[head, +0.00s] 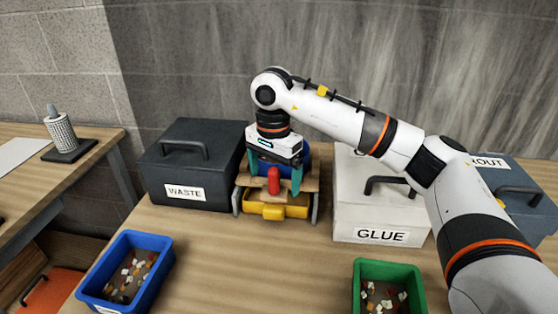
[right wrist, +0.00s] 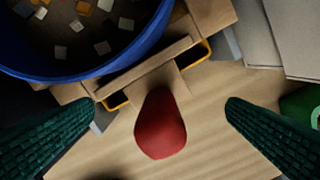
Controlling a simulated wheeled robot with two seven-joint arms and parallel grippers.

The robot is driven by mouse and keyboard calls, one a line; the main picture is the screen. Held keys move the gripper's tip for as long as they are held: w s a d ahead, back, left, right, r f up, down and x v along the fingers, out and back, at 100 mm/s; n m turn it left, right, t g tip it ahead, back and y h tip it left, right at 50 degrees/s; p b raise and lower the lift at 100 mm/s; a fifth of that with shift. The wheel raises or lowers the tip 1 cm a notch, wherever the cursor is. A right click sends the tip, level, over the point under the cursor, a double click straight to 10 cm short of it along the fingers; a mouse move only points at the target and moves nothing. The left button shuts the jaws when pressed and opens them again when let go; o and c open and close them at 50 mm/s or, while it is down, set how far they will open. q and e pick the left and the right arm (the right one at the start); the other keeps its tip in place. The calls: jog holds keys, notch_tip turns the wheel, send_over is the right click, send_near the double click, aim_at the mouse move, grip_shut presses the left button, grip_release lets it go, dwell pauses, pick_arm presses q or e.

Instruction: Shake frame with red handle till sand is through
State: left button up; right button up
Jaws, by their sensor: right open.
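The wooden frame (head: 250,182) with a red handle (head: 273,180) sits on a stand between the waste box and the white box. The red handle (right wrist: 161,125) also shows in the right wrist view, pointing out from the frame. My right gripper (head: 276,188) is open, with its green fingers on either side of the handle and apart from it. In the right wrist view its fingers (right wrist: 165,110) show wide open. A yellow tray (head: 290,210) sits under the frame. A blue round container (right wrist: 150,45) with mosaic pieces stands on the frame, partly hidden in the head view. My left gripper is not in view.
A dark waste box (head: 195,165) stands left of the stand and a white glue box (head: 350,205) right of it. A blue bin (head: 127,270) and a green bin (head: 390,290) hold mosaic pieces in front. The table between these bins is clear.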

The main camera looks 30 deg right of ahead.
notch_tip(320, 180, up, 8)
jog(key=p, duration=0.5)
jog(key=shift+p, duration=0.4)
dwell(0.3)
jog(key=shift+f, duration=0.1)
